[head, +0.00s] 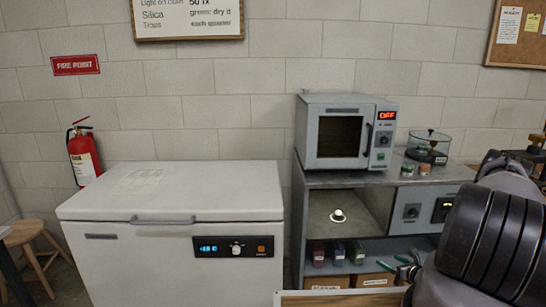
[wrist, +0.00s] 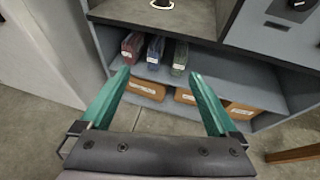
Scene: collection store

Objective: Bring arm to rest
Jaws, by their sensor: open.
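My gripper (wrist: 155,95) is open in the wrist view, its two green fingers spread wide with nothing between them. Beyond the fingers is the shelf unit's lower part, with the floor below. In the head view my dark arm fills the lower right, and the green fingertips (head: 394,266) show small in front of the unit's lower shelf. The rest of the gripper is partly hidden by the arm.
A white chest freezer (head: 175,215) stands at left. Right of it, a grey unit (head: 297,215) carries an oven (head: 345,135) reading OFF and a glass vessel (head: 428,147). Coloured binders (wrist: 155,50) and boxes (wrist: 146,89) sit low. A wooden stool (head: 30,235) stands far left.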

